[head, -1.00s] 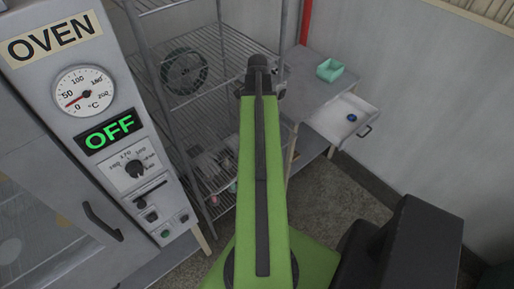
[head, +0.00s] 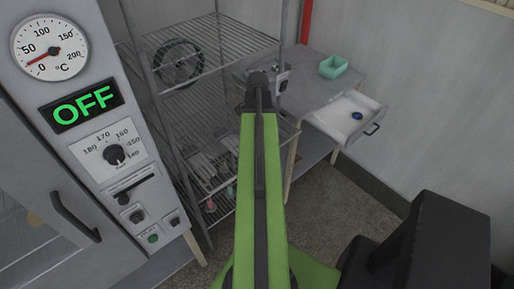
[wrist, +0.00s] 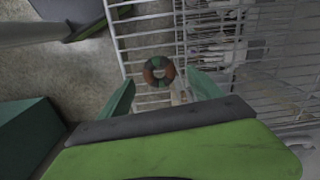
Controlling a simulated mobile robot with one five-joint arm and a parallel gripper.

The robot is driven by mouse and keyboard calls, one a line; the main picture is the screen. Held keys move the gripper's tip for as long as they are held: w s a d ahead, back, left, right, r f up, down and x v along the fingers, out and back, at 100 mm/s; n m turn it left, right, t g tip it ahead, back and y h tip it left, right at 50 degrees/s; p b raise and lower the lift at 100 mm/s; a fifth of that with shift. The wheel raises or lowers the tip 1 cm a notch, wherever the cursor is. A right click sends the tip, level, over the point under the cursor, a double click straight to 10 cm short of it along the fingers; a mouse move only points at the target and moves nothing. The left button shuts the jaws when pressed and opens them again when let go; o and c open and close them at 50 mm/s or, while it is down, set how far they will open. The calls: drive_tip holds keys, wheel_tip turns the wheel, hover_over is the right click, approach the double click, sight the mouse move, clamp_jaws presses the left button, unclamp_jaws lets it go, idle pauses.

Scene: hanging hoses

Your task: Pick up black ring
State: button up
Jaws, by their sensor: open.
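A small blue round thing (head: 357,115) lies in the open white drawer. My gripper (wrist: 160,88) has its two green fingers apart, with nothing seen held between them. In the head view my arm hides most of the gripper.
The wire rack (head: 215,100) stands behind my arm, with items on its lower shelves. The oven panel (head: 95,120) is close on the left and reads OFF. A grey table (head: 305,88) with a teal box (head: 333,67) stands right of the rack. Floor (head: 345,205) is clear at centre right.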

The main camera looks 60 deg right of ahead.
wheel_tip(320, 180, down, 3)
drive_tip(key=shift+f+b, duration=0.2)
drive_tip(key=shift+b, duration=0.85)
drive_tip(key=shift+r, duration=0.2)
drive_tip(key=shift+c, duration=0.2)
drive_tip(key=c, duration=1.4)
drive_tip(key=shift+r+p, duration=0.1)
drive_tip(key=shift+p, duration=0.2)
